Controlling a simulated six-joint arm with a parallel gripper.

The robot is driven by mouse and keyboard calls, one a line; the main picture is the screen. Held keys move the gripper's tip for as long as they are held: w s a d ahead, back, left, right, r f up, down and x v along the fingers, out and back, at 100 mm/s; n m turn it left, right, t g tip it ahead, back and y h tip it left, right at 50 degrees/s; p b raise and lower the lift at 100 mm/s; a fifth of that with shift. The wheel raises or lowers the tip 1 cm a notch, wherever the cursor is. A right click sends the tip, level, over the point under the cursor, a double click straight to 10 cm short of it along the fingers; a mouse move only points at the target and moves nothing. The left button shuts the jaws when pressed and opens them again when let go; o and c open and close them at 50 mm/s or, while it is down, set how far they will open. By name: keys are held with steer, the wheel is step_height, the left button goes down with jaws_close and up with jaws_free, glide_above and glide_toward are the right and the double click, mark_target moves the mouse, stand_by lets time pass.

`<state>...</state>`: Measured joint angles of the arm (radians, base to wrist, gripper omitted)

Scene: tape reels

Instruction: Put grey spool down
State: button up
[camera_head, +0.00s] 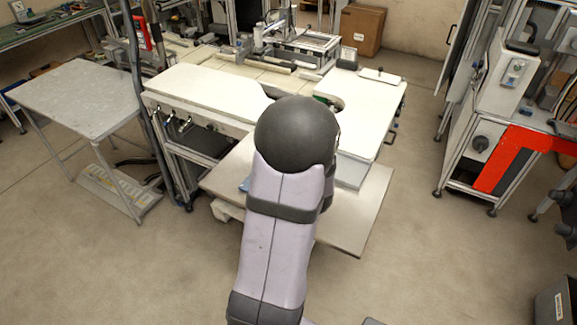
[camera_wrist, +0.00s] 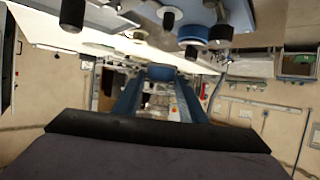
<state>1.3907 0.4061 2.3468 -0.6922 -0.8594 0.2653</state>
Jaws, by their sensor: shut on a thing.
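In the camera_wrist view my gripper (camera_wrist: 160,86) points away from the camera, its two blue fingers closing in towards their tips. A small rounded blue piece (camera_wrist: 160,73) sits between the fingertips, and the gripper is shut on it. It looks blue here, and I cannot make out whether it is the spool called grey. The wrist view seems upside down, with the table surface along its top. A blue round reel (camera_wrist: 194,32) is on that surface, beyond the fingers. In the camera_head view my own arm hides the gripper and what it holds.
Several dark knobs or posts, one of them a black cylinder (camera_wrist: 72,15), stick out from the table surface near the reel. The camera_head view shows a white-topped workbench (camera_head: 215,90), a lower shelf (camera_head: 350,210) beside my arm, and a grey side table (camera_head: 75,98).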

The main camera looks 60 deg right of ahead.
steer(key=shift+r, duration=1)
steer(key=shift+m+g+h, duration=0.5)
steer(key=shift+m+g, duration=0.2)
steer(key=s+f+b, duration=0.1)
steer(key=s+d+f+b, duration=0.1)
steer(key=s, duration=0.1)
steer(key=s+d+f+b, duration=0.1)
steer(key=s+f+b, duration=0.1)
steer(key=shift+s+d, duration=0.15)
steer(key=shift+d, duration=0.1)
steer(key=shift+s+d+f+b, duration=0.2)
steer(key=shift+s+d+b, duration=0.55)
steer(key=shift+s+d, duration=0.4)
steer(key=s+d+r+m+g+b, duration=0.1)
steer(key=s+d+b, duration=0.1)
steer(key=s+d, duration=0.3)
step_height(320, 180, up, 2)
steer(key=r+m+g+h, duration=0.1)
steer(key=m+g, duration=0.1)
glide_above(349, 175)
steer(key=shift+f, duration=0.25)
steer(key=shift+f, duration=5)
steer(key=shift+f, duration=0.15)
